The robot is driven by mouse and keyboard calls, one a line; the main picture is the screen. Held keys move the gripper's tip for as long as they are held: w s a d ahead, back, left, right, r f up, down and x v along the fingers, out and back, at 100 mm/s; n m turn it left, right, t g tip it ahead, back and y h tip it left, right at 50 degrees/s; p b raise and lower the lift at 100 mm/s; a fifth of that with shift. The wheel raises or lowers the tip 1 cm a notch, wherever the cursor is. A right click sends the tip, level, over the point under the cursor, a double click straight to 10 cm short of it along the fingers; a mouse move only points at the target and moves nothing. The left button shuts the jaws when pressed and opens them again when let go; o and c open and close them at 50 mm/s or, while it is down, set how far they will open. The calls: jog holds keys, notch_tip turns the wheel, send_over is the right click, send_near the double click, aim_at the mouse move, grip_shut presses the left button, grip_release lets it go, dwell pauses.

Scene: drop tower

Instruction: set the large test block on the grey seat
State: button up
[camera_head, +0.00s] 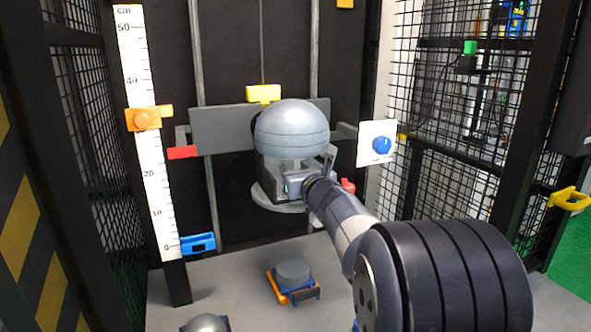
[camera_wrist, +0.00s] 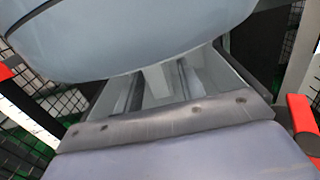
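A big grey ball-like body (camera_head: 291,130) with thin seams sits in front of the tower's grey crossplate in the head view. It fills the top of the wrist view (camera_wrist: 130,35), very close to the camera. My gripper (camera_head: 297,186) is just under it; its fingertips are hidden, and I cannot tell if it holds the ball's underside. In the wrist view a pale block (camera_wrist: 157,82) shows between two rails below the ball. A light grey round plate (camera_head: 277,201) lies below my gripper. A grey cylinder (camera_head: 292,270) sits on an orange and blue base on the floor plate. I cannot tell which piece is the large test block.
A centimetre scale (camera_head: 150,175) stands at left with an orange slider (camera_head: 147,118) and a blue marker (camera_head: 198,243). A white panel with a blue knob (camera_head: 381,145) is at right. Mesh walls (camera_head: 450,90) flank the tower. Another grey dome (camera_head: 207,323) shows at the bottom edge.

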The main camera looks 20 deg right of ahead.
jog(key=s+p, duration=0.1)
jog(key=s, duration=1)
jog(key=shift+w, duration=0.1)
jog(key=w+b, duration=0.1)
jog(key=w, duration=1)
jog(key=shift+r+p, duration=0.1)
jog(key=shift+p, duration=0.25)
jog(key=shift+s, duration=0.1)
